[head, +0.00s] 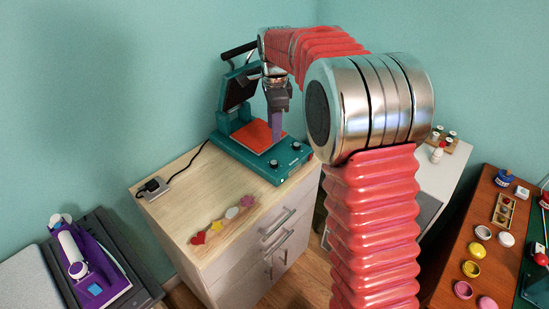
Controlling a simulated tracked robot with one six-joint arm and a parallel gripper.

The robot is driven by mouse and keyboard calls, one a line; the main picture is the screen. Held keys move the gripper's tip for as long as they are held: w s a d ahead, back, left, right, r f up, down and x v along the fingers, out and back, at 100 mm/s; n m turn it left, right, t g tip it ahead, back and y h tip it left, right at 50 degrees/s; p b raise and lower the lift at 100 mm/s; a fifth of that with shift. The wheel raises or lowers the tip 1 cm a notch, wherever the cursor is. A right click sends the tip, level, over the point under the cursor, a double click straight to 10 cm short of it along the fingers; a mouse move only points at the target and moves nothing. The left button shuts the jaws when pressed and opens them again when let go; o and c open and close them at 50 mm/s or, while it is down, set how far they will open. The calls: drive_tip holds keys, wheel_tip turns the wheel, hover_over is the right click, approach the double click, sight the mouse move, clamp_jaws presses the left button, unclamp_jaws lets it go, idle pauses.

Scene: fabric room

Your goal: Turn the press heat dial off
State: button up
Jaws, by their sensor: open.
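The teal heat press (262,166) stands on the wooden cabinet, with its upper plate raised and its red lower pad (251,136) showing. Two small dark dials are on its front edge, a left dial (274,164) and a right dial (296,146). Their settings are too small to read, and I cannot tell which is the heat dial. My gripper (277,138) is open and points down over the right part of the red pad, behind the dials. It appears apart from both dials. My arm hides the area to the right of the press.
The wooden cabinet top (190,190) is mostly free. A power socket (153,187) with a plugged cable lies at its left, and several felt shapes (217,225) lie near its front. A purple iron (88,262) stands at lower left. A crowded brown table (447,289) is at right.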

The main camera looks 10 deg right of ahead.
sight(274, 162)
drive_tip(key=shift+w+f+m, duration=0.3)
drive_tip(key=shift+w+f, duration=0.1)
drive_tip(key=shift+f, duration=0.05)
drive_tip(key=f, duration=0.9)
drive_tip(key=w+f, duration=0.1)
drive_tip(key=f, duration=0.3)
drive_tip(key=shift+f, duration=0.4)
drive_tip(key=shift+c, duration=0.2)
drive_tip(key=c, duration=0.9)
drive_tip(key=shift+d, duration=0.25)
clamp_jaws()
drive_tip(key=shift+a+r, duration=0.1)
drive_tip(key=shift+a, duration=0.05)
